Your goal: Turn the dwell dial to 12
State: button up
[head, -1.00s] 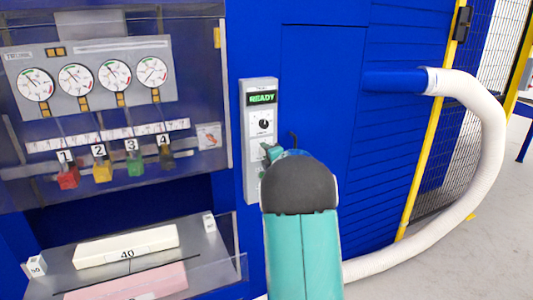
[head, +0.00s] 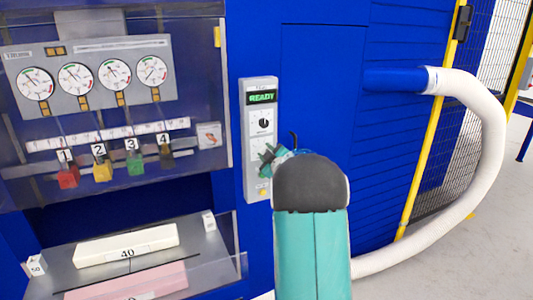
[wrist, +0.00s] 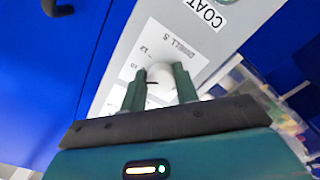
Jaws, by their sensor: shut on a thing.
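The dwell dial (wrist: 160,92) is a pale round knob on the control panel, under a label reading "DWELL S" in the wrist view. A "12" and another number are printed to its left. My gripper (wrist: 160,73) has one finger on each side of the dial and is shut on it. A short dark mark shows on the dial, but I cannot tell which number it points at. In the head view my gripper (head: 266,158) is at the middle of the grey control panel (head: 251,140) and hides the dial.
The panel has a green READY display (head: 262,97), a black-pointer knob (head: 263,123) above my gripper and a yellow button (head: 263,191) below. A clear-fronted cabinet with gauges (head: 76,79) stands left. A white hose (head: 490,150) curves at right.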

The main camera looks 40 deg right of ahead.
jog(key=m, duration=1)
jog(key=shift+a+f, duration=0.1)
jog(key=shift+m, duration=0.4)
jog(key=o, duration=1)
jog(key=shift+s, duration=0.1)
jog(key=v, duration=1.3)
jog(key=shift+s+a, duration=0.2)
jog(key=shift+s, duration=0.05)
